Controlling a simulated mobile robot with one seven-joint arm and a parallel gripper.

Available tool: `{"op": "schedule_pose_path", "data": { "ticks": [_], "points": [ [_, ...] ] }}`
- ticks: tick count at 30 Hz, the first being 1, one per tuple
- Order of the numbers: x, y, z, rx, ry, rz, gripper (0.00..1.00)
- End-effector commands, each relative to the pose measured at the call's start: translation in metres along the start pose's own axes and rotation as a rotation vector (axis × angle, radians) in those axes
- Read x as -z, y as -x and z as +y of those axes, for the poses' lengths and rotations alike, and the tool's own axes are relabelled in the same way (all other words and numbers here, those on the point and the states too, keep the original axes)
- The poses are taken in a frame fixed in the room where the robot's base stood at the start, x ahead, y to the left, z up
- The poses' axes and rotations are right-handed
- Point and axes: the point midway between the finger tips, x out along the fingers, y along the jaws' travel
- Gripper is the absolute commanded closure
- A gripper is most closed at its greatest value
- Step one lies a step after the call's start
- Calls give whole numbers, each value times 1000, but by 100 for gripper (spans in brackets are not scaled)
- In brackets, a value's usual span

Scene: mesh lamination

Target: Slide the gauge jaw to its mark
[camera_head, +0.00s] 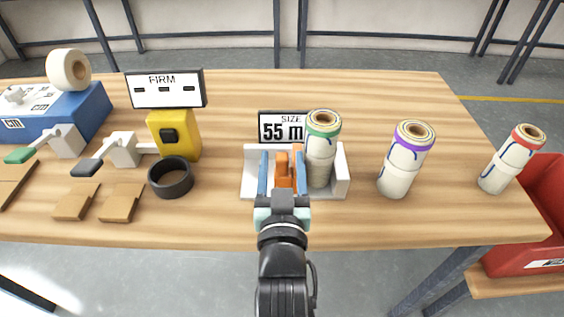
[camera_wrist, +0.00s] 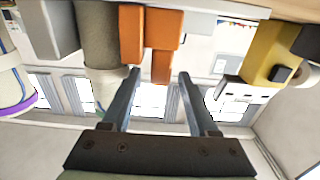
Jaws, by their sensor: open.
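The orange gauge jaw (camera_head: 282,160) stands in a pale gauge frame (camera_head: 342,172), left of a mesh roll with a green band (camera_head: 323,122). That roll stands upright inside the frame, close to the jaw. The size display (camera_head: 283,127) behind reads 55 m, with its right end hidden by the roll. My gripper (camera_head: 282,170) is open, its fingers on either side of the jaw's tab. In the wrist view the orange jaw (camera_wrist: 150,32) has a narrow tab between my gripper's fingertips (camera_wrist: 160,74). Contact is not clear. I cannot make out a mark.
A purple-banded roll (camera_head: 407,160) and a red-banded roll (camera_head: 512,160) stand to the right. A black ring (camera_head: 171,178), a yellow device (camera_head: 175,133) under a FIRM sign (camera_head: 164,89), and a blue machine (camera_head: 88,112) are left. The table front is mostly clear.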

Motion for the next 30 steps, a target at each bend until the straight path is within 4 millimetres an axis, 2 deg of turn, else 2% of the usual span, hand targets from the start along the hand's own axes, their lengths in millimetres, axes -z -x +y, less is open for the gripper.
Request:
{"op": "schedule_pose_path", "data": {
  "ticks": [5, 6, 15, 16, 30],
  "points": [
    [0, 0, 0, 0, 0, 0, 40],
    [0, 0, 0, 0, 0, 0, 44],
    [0, 0, 0, 0, 0, 0, 98],
    [0, 0, 0, 0, 0, 0, 100],
    [0, 0, 0, -1, 0, 0, 100]
  ]
}}
